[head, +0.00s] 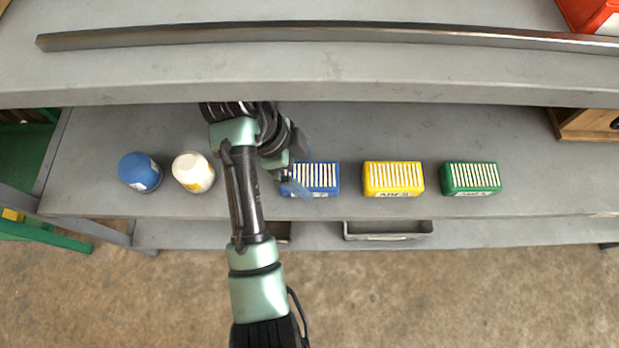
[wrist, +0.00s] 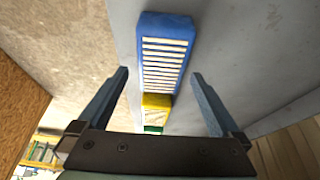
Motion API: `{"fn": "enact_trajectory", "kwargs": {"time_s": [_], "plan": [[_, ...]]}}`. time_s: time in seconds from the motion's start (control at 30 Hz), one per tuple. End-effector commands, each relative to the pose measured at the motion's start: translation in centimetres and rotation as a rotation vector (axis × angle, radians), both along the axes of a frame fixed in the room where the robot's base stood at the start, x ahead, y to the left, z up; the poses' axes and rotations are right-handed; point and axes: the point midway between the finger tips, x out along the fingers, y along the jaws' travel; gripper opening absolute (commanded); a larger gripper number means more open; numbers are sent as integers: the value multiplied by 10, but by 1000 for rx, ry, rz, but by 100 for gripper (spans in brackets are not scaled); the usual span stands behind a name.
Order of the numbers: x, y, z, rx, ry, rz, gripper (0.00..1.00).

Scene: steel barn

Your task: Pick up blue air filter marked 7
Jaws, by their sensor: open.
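The blue air filter (head: 318,177) is a box with white pleats on top, on the middle grey shelf (head: 540,165). I cannot read the mark on its front. My gripper (head: 298,188) is at its left end in the head view, and the arm hides part of that end. In the wrist view the blue filter (wrist: 166,30) lies lengthwise between the lines of the two open fingers. My gripper (wrist: 160,76) is open and empty there, one finger to each side. I cannot tell how far above the filter the fingertips are.
A yellow filter (head: 393,179) and a green filter (head: 470,178) stand to the right. A blue canister (head: 140,172) and a white canister (head: 193,172) stand left. An upper shelf (head: 300,80) with a metal bar (head: 300,34) overhangs the back.

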Motion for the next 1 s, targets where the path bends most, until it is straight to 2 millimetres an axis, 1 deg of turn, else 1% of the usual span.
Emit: {"fn": "enact_trajectory", "kwargs": {"time_s": [0.03, 0.1, 0.2, 0.57, 1.0], "plan": [[0, -1, -16, 0, 3, 0, 100], [0, -5, -26, 0, 4, -2, 100], [0, -10, -34, 0, 4, -2, 100], [1, -10, -34, 1, 1, 0, 100], [1, -10, -39, 0, 1, -2, 100]]}}
